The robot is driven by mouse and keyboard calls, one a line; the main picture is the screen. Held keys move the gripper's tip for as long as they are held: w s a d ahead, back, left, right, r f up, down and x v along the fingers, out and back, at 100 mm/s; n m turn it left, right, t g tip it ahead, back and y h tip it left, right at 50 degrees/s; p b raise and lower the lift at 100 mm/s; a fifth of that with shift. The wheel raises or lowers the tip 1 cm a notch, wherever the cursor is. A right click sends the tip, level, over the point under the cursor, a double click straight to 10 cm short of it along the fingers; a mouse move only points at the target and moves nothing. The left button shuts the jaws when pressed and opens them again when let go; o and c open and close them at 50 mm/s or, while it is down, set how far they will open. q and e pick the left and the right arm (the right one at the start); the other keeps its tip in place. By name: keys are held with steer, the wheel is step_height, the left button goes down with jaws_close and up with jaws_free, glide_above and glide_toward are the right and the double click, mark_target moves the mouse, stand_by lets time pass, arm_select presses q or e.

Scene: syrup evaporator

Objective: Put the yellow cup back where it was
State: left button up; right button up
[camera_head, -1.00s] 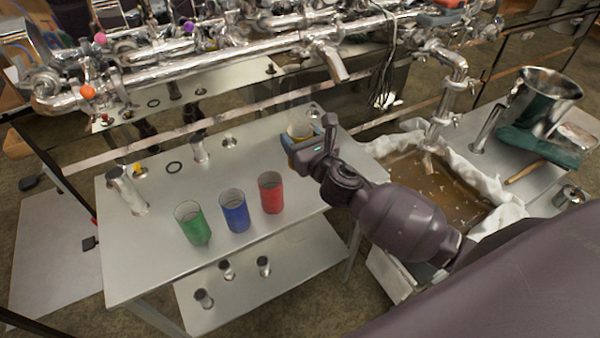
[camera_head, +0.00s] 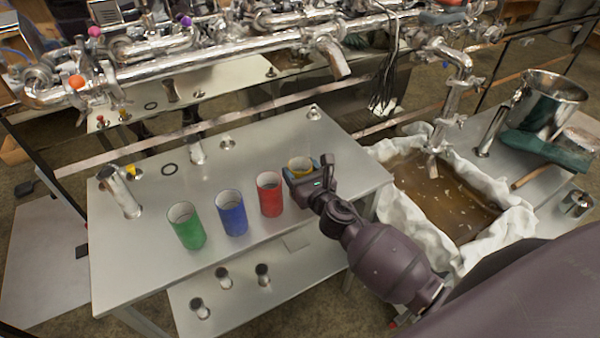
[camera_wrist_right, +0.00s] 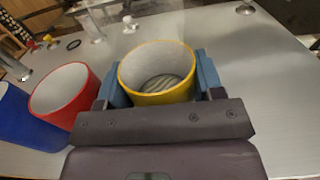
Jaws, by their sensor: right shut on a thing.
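The yellow cup (camera_head: 300,165) is at the right end of a row of cups on the steel table (camera_head: 140,255). My right gripper (camera_head: 305,172) is shut around it; only its rim and a little of its side show in the head view. In the right wrist view the yellow cup (camera_wrist_right: 158,75) stands between the two blue fingers, its inside empty. I cannot tell whether its base touches the table. The red cup (camera_head: 270,195) stands just to its left, with the blue cup (camera_head: 232,213) and the green cup (camera_head: 187,226) further left. My left gripper is not in view.
Steel pipes (camera_head: 200,62) run above the table's back. A cloth-lined basin of brown liquid (camera_head: 440,200) is at the right, with a metal bucket (camera_head: 545,100) beyond it. Small metal fittings stand along the table's back.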

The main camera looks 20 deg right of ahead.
steer(key=shift+f, duration=0.1)
steer(key=o, duration=1)
